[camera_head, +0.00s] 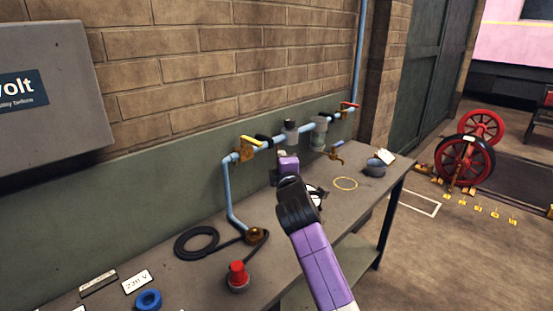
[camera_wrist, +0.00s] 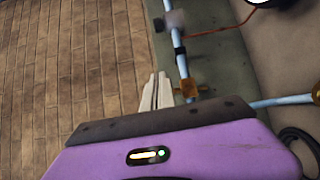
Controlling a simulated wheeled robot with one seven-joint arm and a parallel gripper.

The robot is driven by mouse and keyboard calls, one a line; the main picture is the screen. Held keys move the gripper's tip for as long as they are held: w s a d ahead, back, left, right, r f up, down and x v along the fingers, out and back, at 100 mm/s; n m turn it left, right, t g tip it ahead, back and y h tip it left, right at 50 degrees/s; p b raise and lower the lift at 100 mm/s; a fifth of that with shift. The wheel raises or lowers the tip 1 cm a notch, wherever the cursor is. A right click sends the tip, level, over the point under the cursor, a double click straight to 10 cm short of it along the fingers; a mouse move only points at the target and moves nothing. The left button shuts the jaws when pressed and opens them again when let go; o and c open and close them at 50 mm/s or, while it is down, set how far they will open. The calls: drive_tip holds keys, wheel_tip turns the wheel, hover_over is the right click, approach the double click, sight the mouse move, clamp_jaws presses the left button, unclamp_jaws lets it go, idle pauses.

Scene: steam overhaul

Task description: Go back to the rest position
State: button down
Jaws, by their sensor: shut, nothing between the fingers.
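My purple arm reaches over the workbench (camera_head: 195,285) in the head view, its end in front of the blue pipe on the wall. My gripper (camera_wrist: 157,92) shows in the wrist view as two pale fingers lying together, shut and empty. The brass valve (camera_wrist: 190,88) on the pipe appears just right of the fingertips in that view; I cannot tell the gap in depth. In the head view the fingers are hidden behind my arm's end.
The blue pipe (camera_head: 230,195) runs along the wall with a yellow-handled valve (camera_head: 249,142) and a red-handled valve (camera_head: 349,105). On the bench are a red beacon (camera_head: 238,277), a black hose coil (camera_head: 197,242), a blue ring (camera_head: 148,300) and a grey pot (camera_head: 375,168). Red wheels (camera_head: 465,160) stand beyond.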

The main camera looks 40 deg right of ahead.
idle(0.5)
drive_tip(key=s+a+r+m+t+y, duration=0.1)
drive_tip(key=s+a+r+m+t, duration=0.2)
drive_tip(key=a+m, duration=0.15)
drive_tip(key=s+a+f+m+t+y, duration=0.1)
drive_tip(key=s+a+f+m+y, duration=0.1)
drive_tip(key=s+a+f, duration=0.5)
drive_tip(key=s+a+f+m+t+y, duration=0.1)
drive_tip(key=s+a+f+m+y, duration=0.15)
drive_tip(key=s+a+f, duration=0.5)
drive_tip(key=s+a+f+m+g+y, duration=0.1)
drive_tip(key=s+a+f, duration=0.1)
drive_tip(key=s, duration=0.9)
drive_tip(key=s+a+f+g+y, duration=0.1)
drive_tip(key=s+a+f+g, duration=0.1)
drive_tip(key=s, duration=1)
drive_tip(key=s+a+f+m+g+y+b, duration=0.1)
drive_tip(key=s+a+g+y, duration=0.1)
drive_tip(key=s, duration=0.9)
drive_tip(key=shift+s+a+f+m, duration=0.3)
drive_tip(key=shift+s+a+f, duration=0.1)
drive_tip(key=shift+a, duration=0.45)
